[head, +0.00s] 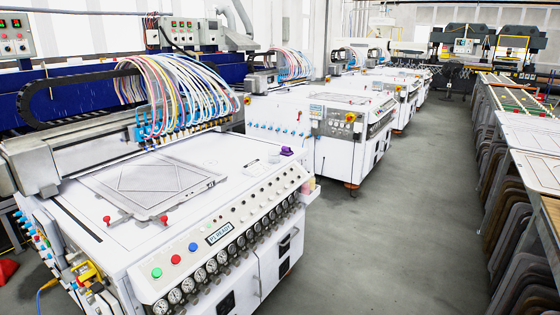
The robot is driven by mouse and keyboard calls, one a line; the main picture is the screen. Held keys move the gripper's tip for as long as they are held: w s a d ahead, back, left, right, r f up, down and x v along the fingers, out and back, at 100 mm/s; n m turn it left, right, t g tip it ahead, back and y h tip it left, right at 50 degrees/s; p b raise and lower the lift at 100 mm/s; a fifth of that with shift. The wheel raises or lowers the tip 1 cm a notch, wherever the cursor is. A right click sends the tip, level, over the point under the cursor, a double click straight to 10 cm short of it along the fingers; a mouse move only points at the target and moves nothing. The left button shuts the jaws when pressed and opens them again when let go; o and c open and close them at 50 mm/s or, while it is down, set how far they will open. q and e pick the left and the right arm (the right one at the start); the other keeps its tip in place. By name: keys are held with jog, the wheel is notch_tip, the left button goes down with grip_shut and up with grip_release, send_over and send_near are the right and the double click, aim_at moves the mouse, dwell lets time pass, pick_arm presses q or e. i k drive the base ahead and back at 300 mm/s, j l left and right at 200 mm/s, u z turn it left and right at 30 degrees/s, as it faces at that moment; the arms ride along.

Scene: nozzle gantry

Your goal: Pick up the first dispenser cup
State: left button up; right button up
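Neither of my grippers is in the head view. I cannot clearly make out a dispenser cup. A row of blue nozzle fittings (152,131) hangs under the gantry (85,128), fed by a fan of coloured tubes (185,75). A small purple object (287,151) sits at the far right corner of the nearest white machine's top (235,170). It is too small to identify. A small open holder (308,186) with pinkish and yellowish contents is on the machine's right end.
A grey plate (150,185) with red knobs lies on the machine top. The sloped front panel (225,238) carries coloured buttons and several gauges. Similar machines (335,125) stand behind. A long rack table (535,135) lines the right. The grey floor aisle (400,220) is clear.

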aim_at(274, 156)
jog(key=i+l+z, duration=0.15)
jog(key=i+z, duration=0.2)
jog(key=i, duration=0.2)
jog(key=i+z, duration=0.3)
jog(key=i, duration=0.25)
jog(key=i+j+z, duration=0.15)
jog(key=i+z, duration=0.2)
jog(key=i, duration=0.2)
